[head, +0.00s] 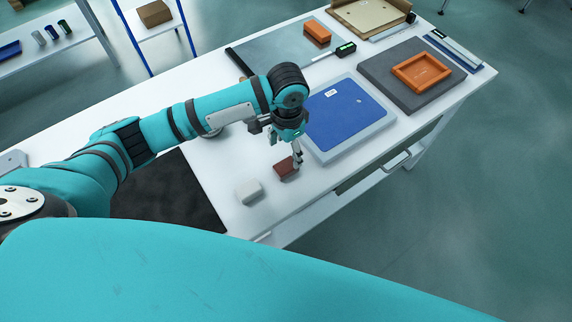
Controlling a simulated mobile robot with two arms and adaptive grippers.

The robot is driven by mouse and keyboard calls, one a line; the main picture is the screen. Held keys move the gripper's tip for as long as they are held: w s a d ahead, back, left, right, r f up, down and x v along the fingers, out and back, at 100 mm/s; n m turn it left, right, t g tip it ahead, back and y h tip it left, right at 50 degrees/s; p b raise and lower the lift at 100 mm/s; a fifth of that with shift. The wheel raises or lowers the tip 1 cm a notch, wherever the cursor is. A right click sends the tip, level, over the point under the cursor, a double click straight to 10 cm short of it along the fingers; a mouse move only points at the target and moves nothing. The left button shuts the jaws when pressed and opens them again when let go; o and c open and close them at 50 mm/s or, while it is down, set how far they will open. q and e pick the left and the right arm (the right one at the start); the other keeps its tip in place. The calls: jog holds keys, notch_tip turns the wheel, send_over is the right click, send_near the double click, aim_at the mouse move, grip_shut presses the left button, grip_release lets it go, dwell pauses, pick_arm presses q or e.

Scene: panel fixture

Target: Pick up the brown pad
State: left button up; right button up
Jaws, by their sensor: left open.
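The brown pad (283,170) is a small reddish-brown block lying on the white table, left of the blue panel. My left gripper (297,161) points down right at the pad, with its fingertips at the pad's right end. The gripper is open. Part of the pad's right end is hidden by the fingers, and I cannot tell whether they touch it. My right gripper does not show.
A white block (249,192) lies left of the pad. A blue panel on a light base (386,122) stands close to the right. Farther right are an orange frame (421,73) on a dark grey mat (371,71) and an orange block (316,34). A black mat (174,190) lies left.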

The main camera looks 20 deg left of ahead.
aim_at(286, 165)
pick_arm(q)
jog(key=f, duration=0.3)
jog(key=shift+w, duration=0.2)
jog(key=shift+f, duration=0.45)
jog(key=shift+s+f+p, duration=0.15)
jog(key=shift+f+p, duration=0.2)
jog(key=shift+p, duration=0.05)
notch_tip(286, 165, down, 4)
jog(key=shift+s+a+r+p, duration=0.1)
jog(key=shift+a+r+p, duration=0.05)
jog(key=shift+p, duration=0.3)
jog(key=shift+f, duration=0.35)
jog(key=shift+c, duration=0.2)
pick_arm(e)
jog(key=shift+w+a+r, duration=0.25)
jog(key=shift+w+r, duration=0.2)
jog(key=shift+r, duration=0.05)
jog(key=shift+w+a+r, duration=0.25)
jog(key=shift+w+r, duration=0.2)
pick_arm(q)
jog(key=shift+c, duration=1.2)
jog(key=c, duration=0.9)
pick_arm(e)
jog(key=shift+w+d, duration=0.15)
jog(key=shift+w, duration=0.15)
pick_arm(q)
jog(key=shift+o, duration=0.2)
jog(key=shift+r, duration=0.1)
